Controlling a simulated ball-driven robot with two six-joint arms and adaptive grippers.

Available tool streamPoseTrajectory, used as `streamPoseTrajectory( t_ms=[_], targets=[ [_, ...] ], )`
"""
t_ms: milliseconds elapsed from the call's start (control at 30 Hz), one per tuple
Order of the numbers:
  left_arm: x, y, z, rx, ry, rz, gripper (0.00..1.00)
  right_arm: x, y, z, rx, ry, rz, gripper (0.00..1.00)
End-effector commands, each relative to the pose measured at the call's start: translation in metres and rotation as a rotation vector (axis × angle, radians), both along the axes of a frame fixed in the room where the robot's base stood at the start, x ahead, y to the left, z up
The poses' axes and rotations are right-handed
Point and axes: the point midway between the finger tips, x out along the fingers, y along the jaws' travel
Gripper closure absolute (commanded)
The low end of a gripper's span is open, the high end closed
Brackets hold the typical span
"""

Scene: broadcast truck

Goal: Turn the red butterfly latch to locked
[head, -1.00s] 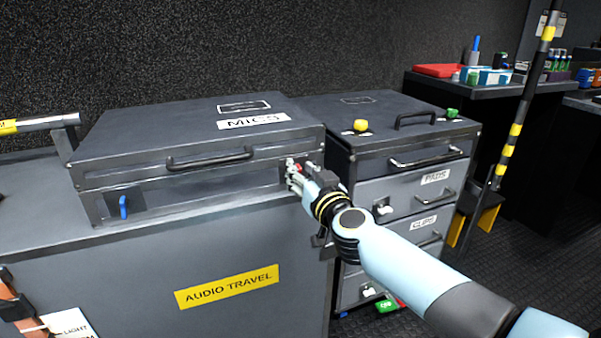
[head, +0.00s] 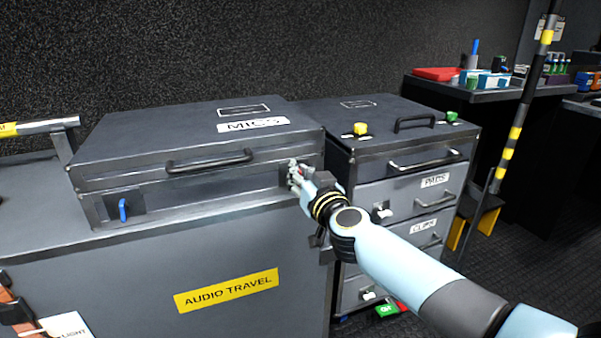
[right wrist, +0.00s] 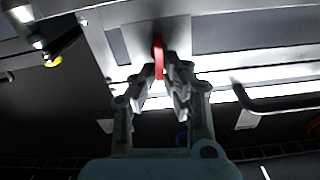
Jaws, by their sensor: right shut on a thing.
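The red butterfly latch (right wrist: 158,56) is on the right part of the MICS case's (head: 190,198) front. In the right wrist view it is a narrow red tab standing between my fingertips. My right gripper (right wrist: 161,76) is shut on it, one finger on each side. In the head view the right gripper (head: 296,174) covers nearly all of the red latch, so its exact angle is hard to judge there. A blue latch (head: 123,209) sits on the left part of the same case front, its tab upright. My left gripper is not in view.
The case stands on a grey cabinet labelled AUDIO TRAVEL (head: 226,290). A black handle (head: 210,161) sticks out between the two latches. A drawer unit (head: 408,190) with handles stands close on the right. A striped pole (head: 517,125) rises farther right.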

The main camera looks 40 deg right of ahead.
Motion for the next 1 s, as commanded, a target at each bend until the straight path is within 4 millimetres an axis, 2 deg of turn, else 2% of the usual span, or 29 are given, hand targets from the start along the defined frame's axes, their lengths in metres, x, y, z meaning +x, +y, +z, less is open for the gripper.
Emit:
streamPoseTrajectory(
  t_ms=[367,1000],
  targets=[
    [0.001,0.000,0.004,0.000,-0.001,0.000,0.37,0.001,-0.003,0.003,0.141,-0.039,-0.001,1.00],
    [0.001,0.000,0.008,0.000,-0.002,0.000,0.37,-0.001,-0.013,-0.003,0.715,-0.179,0.001,1.00]
  ],
)
